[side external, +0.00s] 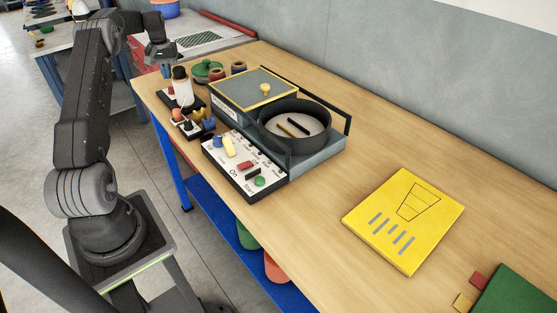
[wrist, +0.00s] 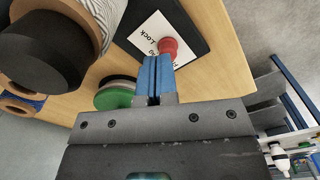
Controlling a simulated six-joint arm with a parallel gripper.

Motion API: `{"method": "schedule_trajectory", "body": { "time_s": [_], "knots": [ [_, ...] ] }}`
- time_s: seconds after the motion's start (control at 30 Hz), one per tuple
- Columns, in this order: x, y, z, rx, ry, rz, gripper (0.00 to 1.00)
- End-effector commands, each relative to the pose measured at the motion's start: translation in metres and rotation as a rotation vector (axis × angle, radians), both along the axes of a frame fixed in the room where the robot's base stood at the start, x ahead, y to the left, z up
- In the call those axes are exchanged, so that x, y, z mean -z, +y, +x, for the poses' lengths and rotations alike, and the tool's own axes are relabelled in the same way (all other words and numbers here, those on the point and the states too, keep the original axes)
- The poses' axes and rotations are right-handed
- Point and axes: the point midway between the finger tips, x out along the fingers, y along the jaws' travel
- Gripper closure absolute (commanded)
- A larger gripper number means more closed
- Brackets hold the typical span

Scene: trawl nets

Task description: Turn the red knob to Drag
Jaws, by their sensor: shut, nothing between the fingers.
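In the wrist view the red knob (wrist: 168,46) sits on a white label plate (wrist: 146,32) on a dark base. The word Lock can be read on the plate; other lettering is partly hidden by the fingers. My gripper (wrist: 159,60) has its blue fingers closed together, with their tips right beside the knob in the picture. I cannot tell whether they touch it. In the side external view my gripper (side external: 166,70) hangs above the far left end of the wooden table; the knob is too small there to make out surely.
In the wrist view a green disc (wrist: 115,94) and a large black cylinder (wrist: 42,48) lie left of the fingers. In the side external view a bottle (side external: 181,88), a switch panel (side external: 240,172) and a black pan (side external: 294,124) stand nearby. A yellow board (side external: 405,220) lies to the right.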

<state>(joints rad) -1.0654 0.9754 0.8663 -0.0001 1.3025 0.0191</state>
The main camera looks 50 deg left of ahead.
Motion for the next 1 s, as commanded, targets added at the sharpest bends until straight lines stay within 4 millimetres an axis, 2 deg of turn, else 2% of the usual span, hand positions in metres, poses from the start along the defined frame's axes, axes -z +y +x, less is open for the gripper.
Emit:
{"method": "schedule_trajectory", "body": {
  "time_s": [0.17,0.37,0.47,1.0],
  "knots": [
    [-0.001,0.001,0.000,-0.001,-0.001,0.002,1.00],
    [-0.009,0.011,-0.005,-0.001,-0.002,0.003,1.00],
    [-0.006,0.011,-0.005,0.000,-0.001,0.001,1.00],
    [0.052,0.011,-0.005,-0.001,0.000,0.002,1.00]
  ]
}}
